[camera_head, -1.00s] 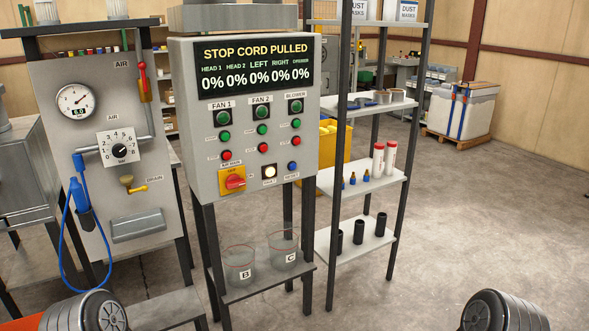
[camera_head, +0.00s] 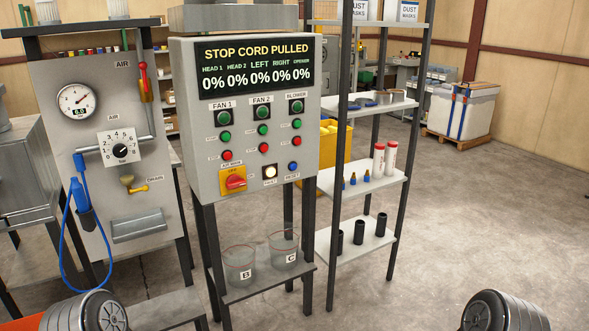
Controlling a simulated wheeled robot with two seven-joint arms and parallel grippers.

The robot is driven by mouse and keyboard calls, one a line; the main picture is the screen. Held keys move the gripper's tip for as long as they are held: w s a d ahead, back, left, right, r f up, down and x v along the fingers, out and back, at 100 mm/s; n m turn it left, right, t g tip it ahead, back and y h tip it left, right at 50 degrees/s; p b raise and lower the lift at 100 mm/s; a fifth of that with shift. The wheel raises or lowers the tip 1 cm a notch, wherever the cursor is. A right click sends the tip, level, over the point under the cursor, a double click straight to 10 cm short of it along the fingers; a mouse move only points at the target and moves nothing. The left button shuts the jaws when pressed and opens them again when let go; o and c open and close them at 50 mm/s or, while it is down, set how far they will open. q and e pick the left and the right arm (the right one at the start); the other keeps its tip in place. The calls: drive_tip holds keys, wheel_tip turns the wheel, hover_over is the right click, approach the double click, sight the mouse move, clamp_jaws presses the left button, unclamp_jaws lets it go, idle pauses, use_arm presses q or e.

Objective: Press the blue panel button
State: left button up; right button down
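The blue button (camera_head: 293,167) is small and round, at the lower right of the grey control panel (camera_head: 200,150). The label under it appears to read RESET. A lit white lamp (camera_head: 270,172) sits just left of it. Further left is a red rotary switch on a yellow plate (camera_head: 234,182). The panel's display (camera_head: 255,67) reads STOP CORD PULLED, with 0% in every column. Neither of my grippers is in view. Only dark, rounded parts of my arms show at the bottom left and bottom right. Nothing touches or covers the blue button.
A grey board with air gauges (camera_head: 75,100) and a blue hose (camera_head: 66,235) stands left of the panel. Beakers B and C (camera_head: 284,250) stand on a shelf below it. An open shelf rack (camera_head: 405,150) stands close on the right. The floor (camera_head: 450,240) at right is clear.

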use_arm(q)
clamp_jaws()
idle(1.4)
